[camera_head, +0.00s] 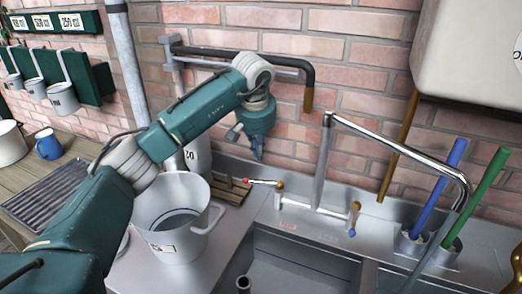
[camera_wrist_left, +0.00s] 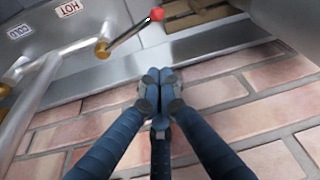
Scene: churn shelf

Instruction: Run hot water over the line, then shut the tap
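A chrome tap (camera_head: 395,148) arches over the sink from a low bridge at the wall. Its hot lever (camera_head: 262,183) has a red tip and points left from a brass pivot. The cold lever (camera_head: 353,222) has a blue tip and points toward the front. My right gripper is out of view. I cannot tell which pipe is the line.
A white pot (camera_head: 171,215) with liquid stands left of the sink (camera_head: 300,272). Blue (camera_head: 440,190) and green (camera_head: 478,195) handled brushes stand in holders at right. A white tank (camera_head: 465,60) hangs upper right.

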